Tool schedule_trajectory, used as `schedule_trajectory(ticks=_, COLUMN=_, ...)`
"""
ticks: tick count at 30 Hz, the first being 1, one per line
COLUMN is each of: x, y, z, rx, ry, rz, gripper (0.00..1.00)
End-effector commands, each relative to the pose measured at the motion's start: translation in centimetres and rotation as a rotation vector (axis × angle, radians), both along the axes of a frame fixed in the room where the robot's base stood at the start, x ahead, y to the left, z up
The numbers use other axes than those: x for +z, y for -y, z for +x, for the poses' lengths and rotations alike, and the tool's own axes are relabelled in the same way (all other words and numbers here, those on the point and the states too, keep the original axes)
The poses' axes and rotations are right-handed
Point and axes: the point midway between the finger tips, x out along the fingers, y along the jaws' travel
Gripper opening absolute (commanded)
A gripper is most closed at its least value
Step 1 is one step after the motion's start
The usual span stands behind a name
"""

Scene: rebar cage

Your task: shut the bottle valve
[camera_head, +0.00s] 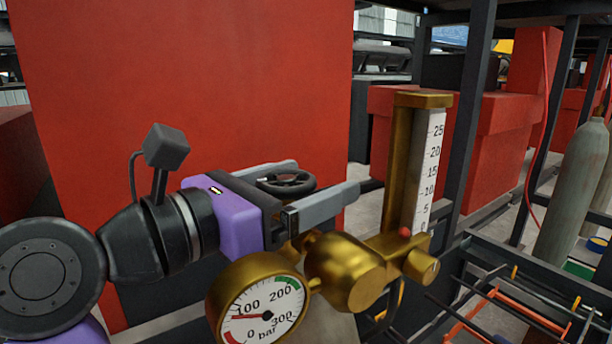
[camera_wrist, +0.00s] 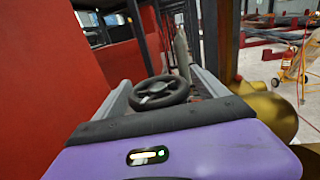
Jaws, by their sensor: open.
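The valve's dark handwheel (camera_head: 287,182) sits between the two grey fingers of my gripper (camera_head: 326,176). The fingers are open, one on the far side of the wheel and one on the near side. In the wrist view the handwheel (camera_wrist: 158,92) stands between the fingers (camera_wrist: 160,78), with visible space at its left; contact on the right is hard to tell. The brass regulator (camera_head: 345,272) with its round pressure gauge (camera_head: 262,312) is just below and right of my gripper. The bottle under the valve is hidden.
A brass flowmeter (camera_head: 428,170) with a white scale rises close to the right of my fingertips. A large red cabinet (camera_head: 200,75) stands behind my gripper. Dark rack posts (camera_head: 470,110), a grey cylinder (camera_head: 572,190) and rebar (camera_head: 520,310) are at the right.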

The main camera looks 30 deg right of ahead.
Motion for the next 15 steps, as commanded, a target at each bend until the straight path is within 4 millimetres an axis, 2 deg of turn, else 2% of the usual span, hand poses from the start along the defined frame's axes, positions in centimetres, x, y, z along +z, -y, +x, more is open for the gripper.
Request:
schedule_trajectory(ticks=6, x=-0.03, y=0.06, z=0.01, rx=0.0, ry=0.0, rz=0.0, gripper=0.83)
schedule_trajectory(ticks=8, x=-0.03, y=0.05, z=0.01, rx=0.0, ry=0.0, rz=0.0, gripper=0.73)
schedule_trajectory(ticks=15, x=-0.02, y=0.03, z=0.0, rx=0.0, ry=0.0, rz=0.0, gripper=0.26)
